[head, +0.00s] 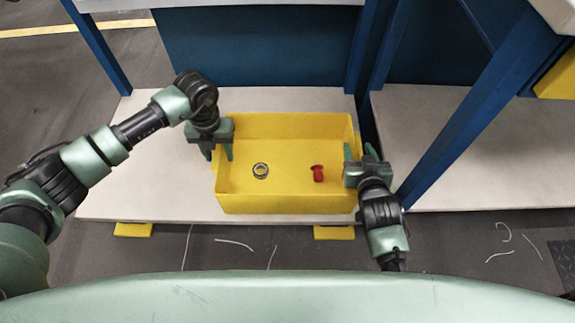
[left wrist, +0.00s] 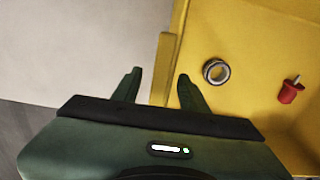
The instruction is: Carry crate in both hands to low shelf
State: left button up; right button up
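The yellow crate (head: 285,204) sits level on the pale low shelf (head: 150,190), close to its front edge. Inside lie a metal ring (head: 261,170) and a small red part (head: 318,173); the left wrist view also shows the ring (left wrist: 216,71) and the red part (left wrist: 291,91). My left gripper (head: 218,152) is at the crate's left wall, fingers apart on either side of it. In the left wrist view a gap shows between the outer finger and the wall (left wrist: 163,75). My right gripper (head: 359,152) is at the right wall, fingers apart astride it.
Blue posts (head: 372,45) stand behind and right of the crate, with a blue panel (head: 250,48) at the back. Another pale shelf (head: 450,150) lies to the right. The shelf left of the crate is bare. Yellow blocks (head: 334,233) show under the front edge.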

pick_arm(q)
grip_shut()
pick_arm(e)
grip_shut()
pick_arm(q)
jog(key=shift+r, duration=0.1)
dwell(0.8)
